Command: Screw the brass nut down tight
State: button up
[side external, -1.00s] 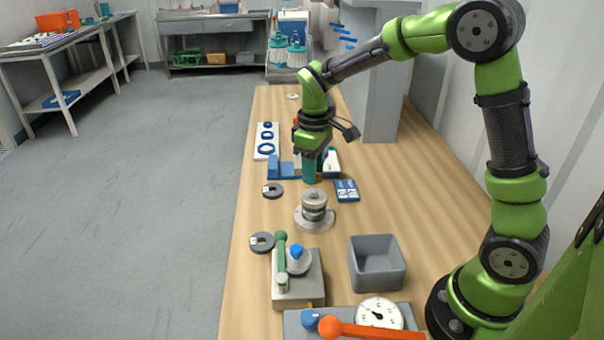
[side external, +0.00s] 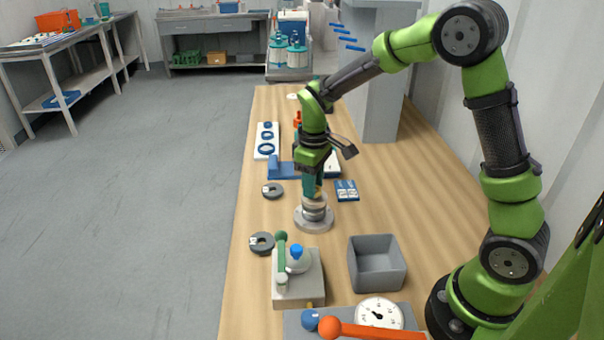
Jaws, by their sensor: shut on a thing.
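A silvery metal vessel (side external: 315,213), a stack of round parts on a wide flange, stands upright on the bench. My gripper (side external: 313,194) points straight down at the top of this stack, its teal fingers at the top piece. It is shut on a small brass-coloured piece (side external: 319,191), which I take for the brass nut. The fingers hide most of it, and I cannot tell how far down the nut sits.
A grey open bin (side external: 377,263) stands at the front right. A green-handled device (side external: 297,277) and a dark ring (side external: 261,243) are in front. Another dark ring (side external: 272,191) lies left, a blue-and-white packet (side external: 347,190) right. Blue fixtures (side external: 281,170) stand behind.

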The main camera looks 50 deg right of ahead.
jog(key=o, duration=1.1)
notch_tip(320, 180, up, 17)
jog(key=shift+o, duration=0.3)
